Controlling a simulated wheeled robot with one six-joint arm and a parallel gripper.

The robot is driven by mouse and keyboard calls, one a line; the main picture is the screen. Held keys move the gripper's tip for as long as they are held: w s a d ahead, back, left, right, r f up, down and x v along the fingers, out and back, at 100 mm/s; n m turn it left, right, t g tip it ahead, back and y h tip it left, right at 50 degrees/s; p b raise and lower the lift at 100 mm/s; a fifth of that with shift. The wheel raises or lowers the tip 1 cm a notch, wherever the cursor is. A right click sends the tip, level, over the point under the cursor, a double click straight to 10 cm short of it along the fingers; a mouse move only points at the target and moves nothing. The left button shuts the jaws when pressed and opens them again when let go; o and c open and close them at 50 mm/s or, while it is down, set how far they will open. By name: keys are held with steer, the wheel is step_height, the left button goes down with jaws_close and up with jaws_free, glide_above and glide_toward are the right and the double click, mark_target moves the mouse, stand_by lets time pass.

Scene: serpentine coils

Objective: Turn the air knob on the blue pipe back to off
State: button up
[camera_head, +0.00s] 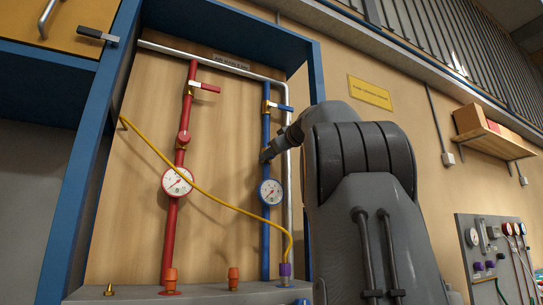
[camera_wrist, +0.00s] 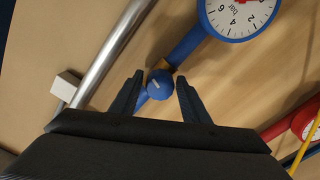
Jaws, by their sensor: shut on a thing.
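The blue pipe (camera_head: 266,236) runs upright on the wooden panel, right of the red pipe. My gripper (camera_head: 268,154) reaches it from the right, just above its white gauge (camera_head: 271,192), and hides the knob in the head view. In the wrist view the round blue air knob (camera_wrist: 160,85) shows a short white mark on its face. It sits between the two dark fingers of my gripper (camera_wrist: 159,78), which is shut on it. The blue pipe (camera_wrist: 188,46) and its gauge (camera_wrist: 240,14) show behind and above the knob.
A silver pipe (camera_wrist: 112,52) runs close beside the blue pipe. A blue lever valve (camera_head: 280,106) sits higher up. The red pipe (camera_head: 183,125) with its own knob and gauge stands left. A yellow hose (camera_head: 200,188) crosses the panel. A blue frame (camera_head: 317,75) borders it.

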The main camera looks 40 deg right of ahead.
steer(key=shift+o, duration=0.9)
steer(key=shift+s+d+n+b, duration=0.1)
steer(key=shift+n+b, duration=0.95)
steer(key=shift+n, duration=0.15)
steer(key=shift+r+n, duration=0.1)
steer(key=shift+n, duration=0.4)
steer(key=shift+o, duration=0.3)
steer(key=shift+n+b, duration=0.6)
steer(key=shift+b, duration=0.05)
steer(key=shift+s+r+n+b, duration=0.1)
steer(key=shift+n+b, duration=0.3)
steer(key=shift+n, duration=0.6)
